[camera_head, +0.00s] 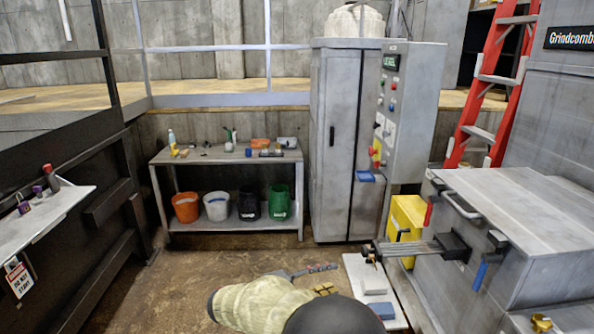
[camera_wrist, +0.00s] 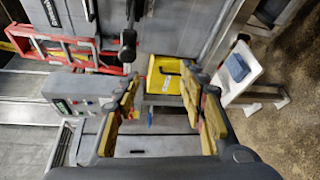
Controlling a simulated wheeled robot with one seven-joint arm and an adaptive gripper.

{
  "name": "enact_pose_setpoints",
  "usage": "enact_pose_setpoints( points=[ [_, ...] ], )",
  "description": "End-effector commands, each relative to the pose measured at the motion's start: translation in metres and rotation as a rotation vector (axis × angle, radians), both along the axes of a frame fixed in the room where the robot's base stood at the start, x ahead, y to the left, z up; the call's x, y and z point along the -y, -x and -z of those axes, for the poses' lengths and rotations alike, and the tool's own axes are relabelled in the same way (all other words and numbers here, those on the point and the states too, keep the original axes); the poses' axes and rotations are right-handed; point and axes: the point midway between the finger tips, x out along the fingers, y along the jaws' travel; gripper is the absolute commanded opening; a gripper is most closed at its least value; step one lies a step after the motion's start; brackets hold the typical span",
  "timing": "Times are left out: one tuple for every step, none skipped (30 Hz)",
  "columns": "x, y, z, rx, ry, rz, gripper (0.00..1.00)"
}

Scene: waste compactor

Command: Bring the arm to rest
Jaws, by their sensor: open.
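My gripper (camera_wrist: 160,88) is open in the wrist view, its two dark fingers with worn yellow pads spread apart. No object shows held between the pads. Beyond the gap stand a yellow box (camera_wrist: 164,76) and grey machine surfaces. In the head view my arm, in a pale yellow sleeve, comes in low at the bottom centre and ends in dark parts.
To the right are a grey machine bench (camera_head: 520,200), the yellow box (camera_head: 405,215) and a white board (camera_head: 357,266) with a blue block (camera_head: 376,284). A grey cabinet (camera_head: 335,140), a shelf table (camera_head: 230,158) with several buckets and a red ladder (camera_head: 490,90) stand behind. Floor at left centre is clear.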

Motion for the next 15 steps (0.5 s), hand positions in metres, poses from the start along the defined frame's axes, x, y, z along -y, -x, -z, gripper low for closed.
enact_pose_setpoints(
  points=[
    [0.004, 0.011, 0.023, -0.084, -0.025, 0.004, 0.41],
    [0.005, 0.019, 0.037, -0.14, -0.051, 0.007, 0.41],
    [0.008, 0.033, 0.052, -0.216, -0.097, 0.013, 0.41],
    [0.01, 0.046, 0.061, -0.269, -0.139, 0.017, 0.41],
    [0.013, 0.058, 0.068, -0.315, -0.185, 0.025, 0.41],
    [0.017, 0.074, 0.075, -0.367, -0.249, 0.035, 0.41],
    [0.021, 0.087, 0.078, -0.401, -0.3, 0.044, 0.41],
    [0.025, 0.099, 0.081, -0.432, -0.352, 0.052, 0.41],
    [0.029, 0.116, 0.083, -0.463, -0.424, 0.062, 0.41],
    [0.031, 0.128, 0.083, -0.482, -0.479, 0.071, 0.41],
    [0.033, 0.139, 0.084, -0.495, -0.53, 0.077, 0.41],
    [0.035, 0.153, 0.083, -0.506, -0.598, 0.085, 0.41],
    [0.036, 0.163, 0.081, -0.512, -0.646, 0.091, 0.41],
    [0.037, 0.173, 0.08, -0.513, -0.696, 0.095, 0.41],
    [0.038, 0.185, 0.077, -0.51, -0.76, 0.099, 0.41]
  ],
)
